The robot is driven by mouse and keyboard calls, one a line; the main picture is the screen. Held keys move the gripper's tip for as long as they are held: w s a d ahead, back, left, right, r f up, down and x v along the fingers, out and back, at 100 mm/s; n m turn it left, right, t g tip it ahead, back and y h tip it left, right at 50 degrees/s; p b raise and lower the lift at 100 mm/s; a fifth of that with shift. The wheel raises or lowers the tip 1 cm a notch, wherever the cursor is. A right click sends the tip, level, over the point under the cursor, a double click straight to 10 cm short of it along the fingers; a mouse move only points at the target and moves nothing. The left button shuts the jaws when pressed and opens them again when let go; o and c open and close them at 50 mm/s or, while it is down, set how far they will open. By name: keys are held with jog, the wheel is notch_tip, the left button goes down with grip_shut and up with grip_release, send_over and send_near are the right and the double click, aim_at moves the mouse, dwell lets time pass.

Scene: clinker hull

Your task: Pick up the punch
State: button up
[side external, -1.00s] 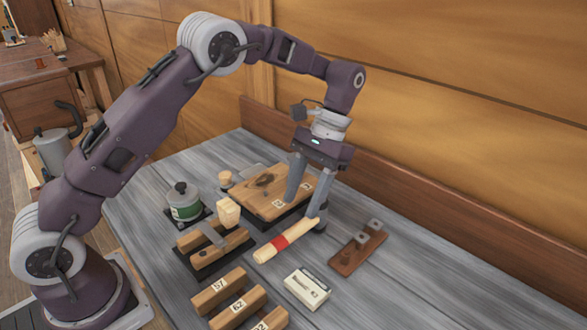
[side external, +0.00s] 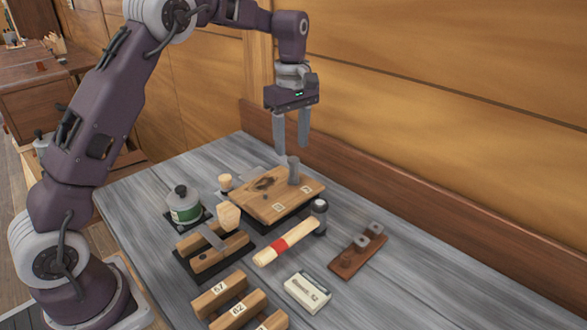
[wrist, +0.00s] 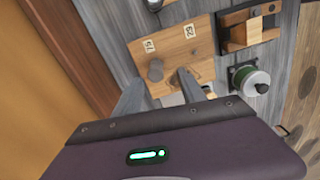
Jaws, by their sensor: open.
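A short grey cylinder (side external: 293,170), which looks like the punch, stands upright on the wooden board (side external: 262,205). It also shows in the wrist view (wrist: 155,70), near a numbered tag on the board. My gripper (side external: 290,151) is open and empty, pointing down above the back of the board. Its fingertips are apart from the cylinder, a little above it. In the wrist view, the two fingers of my gripper (wrist: 160,83) appear on either side of the cylinder.
A hammer (side external: 282,245) with a red-banded handle lies in front of the board. A brown block (side external: 345,264) with two grey metal pieces is to its right. A green-labelled pot (side external: 184,210), a clamp-like wooden fixture (side external: 205,258) and a pale box (side external: 307,292) stand nearby. The right table is clear.

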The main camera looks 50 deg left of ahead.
aim_at(294, 159)
jog(key=shift+w+a+f+n, duration=0.1)
jog(key=shift+a+f+n, duration=0.15)
jog(key=shift+n, duration=0.05)
jog(key=f, duration=0.6)
jog(key=shift+w+d+f, duration=0.1)
jog(key=shift+w+f, duration=0.1)
jog(key=shift+w, duration=0.2)
grip_shut()
